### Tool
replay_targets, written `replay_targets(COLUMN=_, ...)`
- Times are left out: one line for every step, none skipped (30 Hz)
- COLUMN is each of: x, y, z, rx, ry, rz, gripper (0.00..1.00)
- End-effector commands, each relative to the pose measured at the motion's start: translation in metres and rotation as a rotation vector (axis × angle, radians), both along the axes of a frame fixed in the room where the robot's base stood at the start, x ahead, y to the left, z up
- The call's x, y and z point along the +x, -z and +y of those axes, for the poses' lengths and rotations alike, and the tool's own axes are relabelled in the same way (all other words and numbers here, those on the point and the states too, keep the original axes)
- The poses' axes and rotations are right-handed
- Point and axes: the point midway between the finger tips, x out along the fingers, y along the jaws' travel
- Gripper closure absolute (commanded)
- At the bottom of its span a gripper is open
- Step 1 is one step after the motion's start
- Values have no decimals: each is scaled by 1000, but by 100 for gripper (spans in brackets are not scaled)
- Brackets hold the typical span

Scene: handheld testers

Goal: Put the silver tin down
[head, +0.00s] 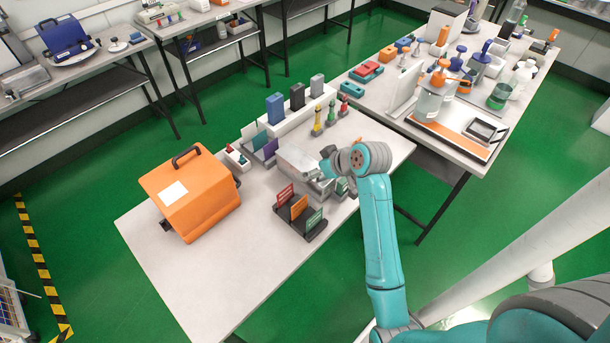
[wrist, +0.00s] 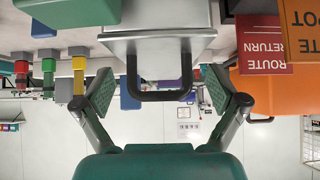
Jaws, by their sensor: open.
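The silver tin (head: 298,158) is on the near table, among the card rack and the testers. In the wrist view, which looks upside down, the silver tin (wrist: 158,45) shows with a dark handle (wrist: 160,96) on its side facing me. My gripper (wrist: 160,92) is open, with one green-padded finger on each side of the handle and a gap between each pad and the handle. In the head view my gripper (head: 328,166) is at the tin's right end, partly hidden by my wrist. The tin's underside is hidden.
A dark rack (head: 300,228) with red, orange and green cards stands just in front of the tin. An orange case (head: 190,195) stands to the left. Yellow and red testers (head: 318,120) and a white stand with blocks (head: 297,112) are behind. The table's front left (head: 220,280) is clear.

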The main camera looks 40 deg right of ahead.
Motion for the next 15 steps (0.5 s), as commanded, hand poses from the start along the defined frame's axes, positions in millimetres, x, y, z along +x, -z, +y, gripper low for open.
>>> replay_targets(x=6, y=6, z=1, rx=1, ry=-1, rz=1, gripper=4)
replay_targets(x=9, y=9, z=2, rx=1, ry=-2, rz=2, gripper=4)
replay_targets(x=13, y=13, z=2, rx=0, ry=-1, rz=2, gripper=4)
replay_targets(x=15, y=15, z=2, rx=0, ry=-1, rz=1, gripper=4)
replay_targets(x=17, y=17, z=1, rx=0, ry=-1, rz=1, gripper=4)
replay_targets(x=20, y=20, z=1, rx=0, ry=0, rz=1, gripper=4)
replay_targets(x=21, y=21, z=1, rx=0, ry=0, rz=1, gripper=4)
replay_targets(x=22, y=22, z=1, rx=-1, ry=1, rz=0, gripper=4)
replay_targets(x=23, y=23, z=1, rx=-1, ry=1, rz=0, gripper=4)
replay_targets(x=23, y=23, z=1, rx=-1, ry=1, rz=0, gripper=4)
replay_targets(x=24, y=23, z=1, rx=-1, ry=1, rz=0, gripper=4)
replay_targets(x=24, y=23, z=1, rx=-1, ry=1, rz=0, gripper=4)
replay_targets(x=23, y=23, z=1, rx=-1, ry=1, rz=0, gripper=4)
replay_targets(x=23, y=23, z=1, rx=-1, ry=1, rz=0, gripper=4)
replay_targets(x=23, y=23, z=1, rx=-1, ry=1, rz=0, gripper=4)
